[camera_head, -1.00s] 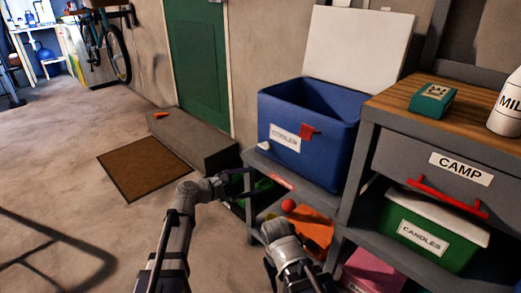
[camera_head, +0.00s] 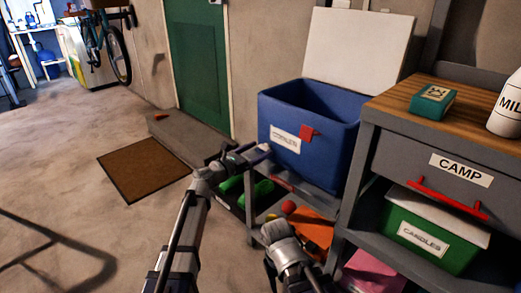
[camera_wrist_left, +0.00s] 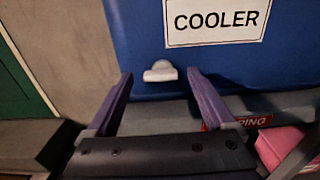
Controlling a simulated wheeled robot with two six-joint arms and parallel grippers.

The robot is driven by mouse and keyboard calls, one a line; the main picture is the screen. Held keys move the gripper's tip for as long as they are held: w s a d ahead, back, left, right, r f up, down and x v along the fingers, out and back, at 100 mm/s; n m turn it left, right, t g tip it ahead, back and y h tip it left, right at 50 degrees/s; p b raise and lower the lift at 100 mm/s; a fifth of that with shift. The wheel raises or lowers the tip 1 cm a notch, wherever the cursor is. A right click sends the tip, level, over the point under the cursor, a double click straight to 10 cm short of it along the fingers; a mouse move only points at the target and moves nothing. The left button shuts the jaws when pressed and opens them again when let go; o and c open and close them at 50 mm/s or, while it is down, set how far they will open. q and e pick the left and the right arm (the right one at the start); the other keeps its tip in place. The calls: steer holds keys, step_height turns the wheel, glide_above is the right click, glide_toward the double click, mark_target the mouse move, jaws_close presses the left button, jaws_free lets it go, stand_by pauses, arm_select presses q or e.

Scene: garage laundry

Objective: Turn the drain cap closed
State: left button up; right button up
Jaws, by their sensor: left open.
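The blue cooler (camera_head: 340,160) stands with its white lid (camera_head: 358,48) raised. The drain cap (camera_wrist_left: 160,72) is a small white piece low on the cooler front, under the COOLER label (camera_wrist_left: 217,18), in the left wrist view. My left gripper (camera_head: 264,153) is open in front of the cooler's lower left corner. Its two purple fingers point at the cooler, one on each side of the cap in the wrist view, with visible gaps and no clear contact. In the head view the gripper hides the cap. Part of my right arm shows at the bottom, but its gripper cannot be made out.
The cooler rests on a grey shelf with green shoes (camera_head: 262,190) and a red ball (camera_head: 288,207) below. A grey drawer unit (camera_head: 418,157) stands at right, with a green candles box (camera_head: 425,240) under it.

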arm_select(q)
steer(key=shift+w+d, duration=0.5)
steer(key=shift+d, duration=0.05)
steer(key=shift+c, duration=0.3)
steer(key=c, duration=1.3)
